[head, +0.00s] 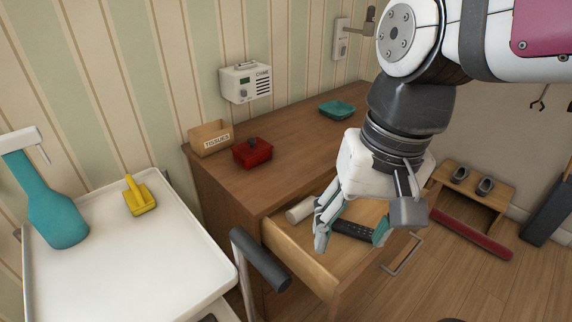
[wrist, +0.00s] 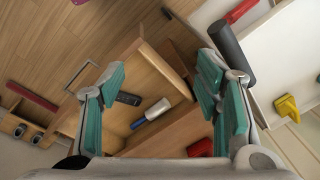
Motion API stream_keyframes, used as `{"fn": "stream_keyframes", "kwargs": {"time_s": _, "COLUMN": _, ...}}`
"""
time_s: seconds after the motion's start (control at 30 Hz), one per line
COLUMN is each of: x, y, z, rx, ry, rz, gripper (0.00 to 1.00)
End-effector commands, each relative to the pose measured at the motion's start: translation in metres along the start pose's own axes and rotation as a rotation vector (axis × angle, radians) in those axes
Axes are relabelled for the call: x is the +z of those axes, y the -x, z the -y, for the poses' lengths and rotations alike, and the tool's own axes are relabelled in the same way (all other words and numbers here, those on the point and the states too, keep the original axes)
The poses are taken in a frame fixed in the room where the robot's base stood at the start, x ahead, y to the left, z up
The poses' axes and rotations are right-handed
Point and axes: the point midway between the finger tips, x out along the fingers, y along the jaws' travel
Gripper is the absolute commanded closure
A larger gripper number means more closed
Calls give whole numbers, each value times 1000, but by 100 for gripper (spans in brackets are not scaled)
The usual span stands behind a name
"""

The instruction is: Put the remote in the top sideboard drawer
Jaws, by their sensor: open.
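The wooden sideboard (head: 290,150) has its top drawer (head: 295,262) pulled open; it also shows in the wrist view (wrist: 160,68). The dark remote (head: 353,230) appears inside this drawer; in the wrist view the remote (wrist: 128,98) lies near a white roll. My gripper (head: 352,236) is above the drawer with its teal fingers spread apart. In the head view the remote shows between the fingers. In the wrist view it shows close beside the left finger, with a wide empty gap between the fingers (wrist: 160,76). Whether a finger touches it cannot be told.
A white roll (head: 299,211) lies in the drawer. On the sideboard are a tissue box (head: 211,138), a red dish (head: 252,153) and a teal tray (head: 337,110). A white cart (head: 130,265) with a dark-gripped handle (head: 262,262) stands left of the drawer. A shoe bench (head: 478,190) is right.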

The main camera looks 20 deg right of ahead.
Motion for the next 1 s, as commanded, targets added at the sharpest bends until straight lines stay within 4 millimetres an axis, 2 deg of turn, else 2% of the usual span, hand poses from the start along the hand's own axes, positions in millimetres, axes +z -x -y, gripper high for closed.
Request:
{"fn": "stream_keyframes", "kwargs": {"time_s": 0.03, "x": 15, "y": 2, "z": -3, "rx": 12, "ry": 85, "rz": -17, "gripper": 42}}
{"fn": "stream_keyframes", "kwargs": {"time_s": 0.1, "x": 31, "y": 2, "z": -8, "rx": 35, "ry": 193, "rz": -28, "gripper": 42}}
{"fn": "stream_keyframes", "kwargs": {"time_s": 0.3, "x": 54, "y": 1, "z": -17, "rx": 77, "ry": 356, "rz": -42, "gripper": 42}}
{"fn": "stream_keyframes", "kwargs": {"time_s": 1.0, "x": 56, "y": 1, "z": -18, "rx": 80, "ry": 370, "rz": -42, "gripper": 42}}
